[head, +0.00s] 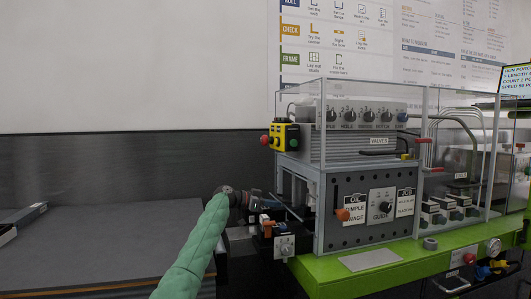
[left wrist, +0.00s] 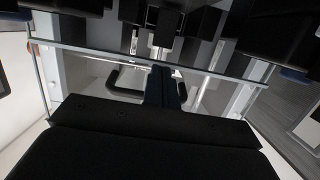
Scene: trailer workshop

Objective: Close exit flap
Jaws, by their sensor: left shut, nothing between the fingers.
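A clear panel that looks like the exit flap (head: 297,170) is at the lower left end of the clear-walled machine (head: 370,115). Its exact angle is hard to tell. My left gripper (head: 278,203) is at that end, just below the panel, partly lost among dark parts. In the left wrist view a clear pane with a thin grey edge (left wrist: 85,50) spans the picture, with a black U-shaped handle (left wrist: 125,80) behind the fingers. The left fingers (left wrist: 160,88) are shut and empty, close to the handle; I cannot tell whether they touch it. My right gripper is out of view.
A yellow box with red and green buttons (head: 284,137) sits on the machine's left corner. A grey box with a knob (head: 284,246) is below my gripper. The green bench (head: 340,270) carries the machine. A dark grey table (head: 100,250) at left is mostly bare.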

